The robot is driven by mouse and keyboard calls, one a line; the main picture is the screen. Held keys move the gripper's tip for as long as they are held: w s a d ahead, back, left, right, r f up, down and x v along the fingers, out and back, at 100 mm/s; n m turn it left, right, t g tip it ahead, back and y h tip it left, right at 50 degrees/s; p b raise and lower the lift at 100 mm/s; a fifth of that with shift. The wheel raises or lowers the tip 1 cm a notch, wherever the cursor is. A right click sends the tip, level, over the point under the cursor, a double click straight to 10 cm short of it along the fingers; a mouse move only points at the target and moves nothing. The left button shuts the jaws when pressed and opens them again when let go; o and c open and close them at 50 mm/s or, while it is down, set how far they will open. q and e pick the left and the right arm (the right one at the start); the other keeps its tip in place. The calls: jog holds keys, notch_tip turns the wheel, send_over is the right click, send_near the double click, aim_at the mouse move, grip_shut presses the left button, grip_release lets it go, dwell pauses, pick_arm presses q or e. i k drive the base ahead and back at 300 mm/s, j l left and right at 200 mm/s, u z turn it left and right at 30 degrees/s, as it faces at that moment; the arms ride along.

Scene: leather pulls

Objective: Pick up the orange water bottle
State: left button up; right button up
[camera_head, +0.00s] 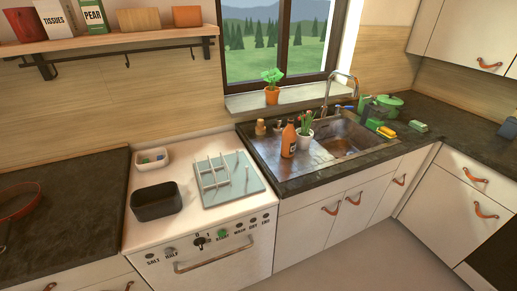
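The orange water bottle (289,139) stands upright on the metal draining area of the sink, left of the basin. It has a narrow neck and a dark label or mark on its front. A white pot with a green plant (305,135) stands close at its right, and a small brown bottle (260,127) stands behind it to the left. Neither of my grippers shows in the head view.
The steel tap (340,92) rises behind the sink basin (345,143). A potted plant (271,94) stands on the windowsill. The floor (350,250) before the cabinets is clear.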

aim_at(289, 144)
jog(key=i+l+u, duration=0.2)
jog(key=l+u, duration=0.2)
jog(key=l, duration=0.45)
jog(key=l+u, duration=0.4)
jog(key=l, duration=0.45)
jog(key=l+u, duration=0.4)
jog(key=l, duration=0.5)
